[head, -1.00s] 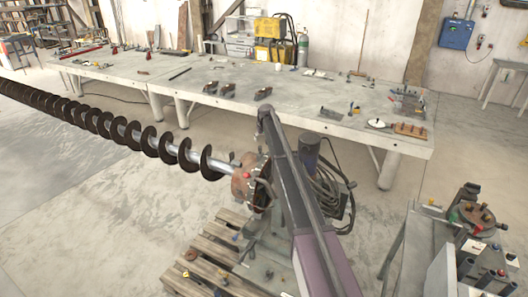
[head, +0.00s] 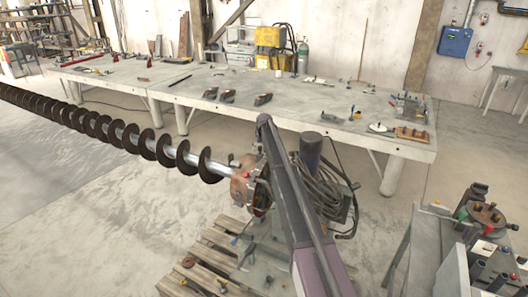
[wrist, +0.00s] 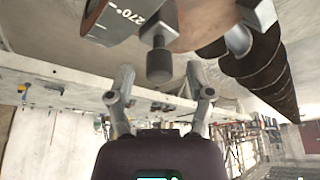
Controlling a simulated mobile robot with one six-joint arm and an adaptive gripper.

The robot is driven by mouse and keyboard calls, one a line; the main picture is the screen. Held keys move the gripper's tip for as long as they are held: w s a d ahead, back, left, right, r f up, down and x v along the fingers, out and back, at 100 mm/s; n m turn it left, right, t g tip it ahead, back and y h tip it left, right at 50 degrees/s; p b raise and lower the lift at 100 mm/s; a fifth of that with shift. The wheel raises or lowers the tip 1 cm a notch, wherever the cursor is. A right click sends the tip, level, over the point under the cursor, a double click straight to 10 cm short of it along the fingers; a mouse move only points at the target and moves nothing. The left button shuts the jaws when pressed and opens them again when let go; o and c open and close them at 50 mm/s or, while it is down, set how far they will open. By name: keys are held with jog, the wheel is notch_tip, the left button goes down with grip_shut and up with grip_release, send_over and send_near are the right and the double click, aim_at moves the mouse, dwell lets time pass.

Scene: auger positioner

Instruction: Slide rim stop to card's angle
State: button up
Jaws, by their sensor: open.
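The round rusty positioner plate (head: 243,187) stands at the near end of the long dark auger (head: 130,135) in the head view. In the wrist view a grey rim piece marked 270° (wrist: 126,18) shows at the top. Beside it hangs a dark cylindrical knob (wrist: 159,65) on a short stem, apparently the rim stop's. My gripper (wrist: 160,77) is open, with one finger on each side of the knob in the picture. I cannot tell whether either finger touches it. In the head view my arm hides the gripper. I cannot make out the card.
A long workbench (head: 330,108) with tools runs along the back. A wooden pallet (head: 205,262) lies below the positioner. A cart with fixtures (head: 485,245) stands at the right. A cable bundle (head: 325,190) hangs close beside my arm. Open floor lies at the left.

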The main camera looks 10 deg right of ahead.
jog(key=shift+w+f, duration=0.15)
jog(key=shift+f, duration=0.2)
